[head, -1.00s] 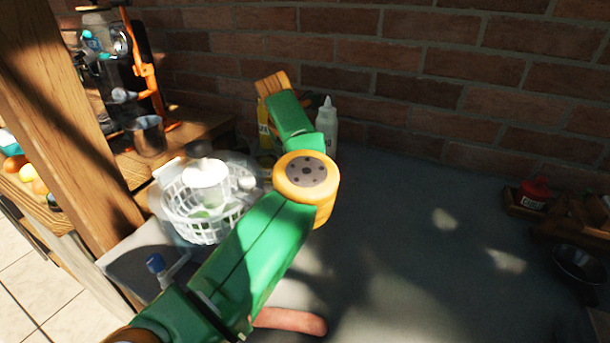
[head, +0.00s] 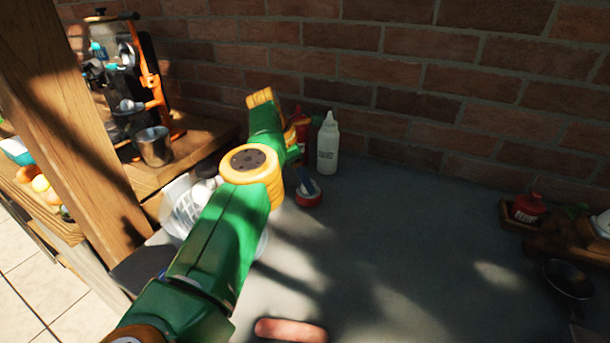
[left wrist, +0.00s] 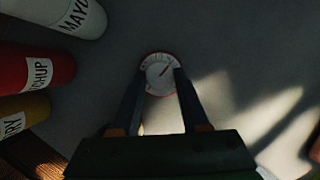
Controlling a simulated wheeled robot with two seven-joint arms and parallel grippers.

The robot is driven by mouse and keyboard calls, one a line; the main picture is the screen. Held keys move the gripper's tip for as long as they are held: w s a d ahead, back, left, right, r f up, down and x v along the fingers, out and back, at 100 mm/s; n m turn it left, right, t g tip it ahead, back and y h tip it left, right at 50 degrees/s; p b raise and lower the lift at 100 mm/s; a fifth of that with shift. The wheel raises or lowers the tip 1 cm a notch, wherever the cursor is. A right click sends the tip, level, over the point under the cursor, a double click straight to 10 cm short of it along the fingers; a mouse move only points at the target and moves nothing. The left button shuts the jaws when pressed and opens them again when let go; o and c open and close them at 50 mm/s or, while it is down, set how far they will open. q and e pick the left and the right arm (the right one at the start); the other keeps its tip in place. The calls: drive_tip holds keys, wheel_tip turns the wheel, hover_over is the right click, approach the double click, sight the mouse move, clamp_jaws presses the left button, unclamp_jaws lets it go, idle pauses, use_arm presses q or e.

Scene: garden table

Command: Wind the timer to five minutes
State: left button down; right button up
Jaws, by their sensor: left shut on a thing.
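The timer (head: 308,198) is a small round thing with a red rim, on the grey tabletop in front of the bottles in the head view. In the left wrist view the timer (left wrist: 158,86) shows a white dial with marks and a red pointer aimed to the upper right; the marks are too small to read. My left gripper (left wrist: 161,76) is shut on the timer, one finger at each side of the dial. In the head view my arm hides most of that gripper. My right gripper is in neither view.
A white mayo bottle (head: 328,145) and a red ketchup bottle (left wrist: 30,70) stand close to the timer, with a yellow bottle (left wrist: 22,114) beside them. The tabletop's middle is clear.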

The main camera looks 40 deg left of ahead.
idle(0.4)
use_arm(q)
drive_tip(key=shift+c, duration=2)
unclamp_jaws()
drive_tip(key=shift+f, duration=0.1)
drive_tip(key=v, duration=0.7)
drive_tip(key=shift+p, duration=0.3)
drive_tip(key=shift+w, duration=0.1)
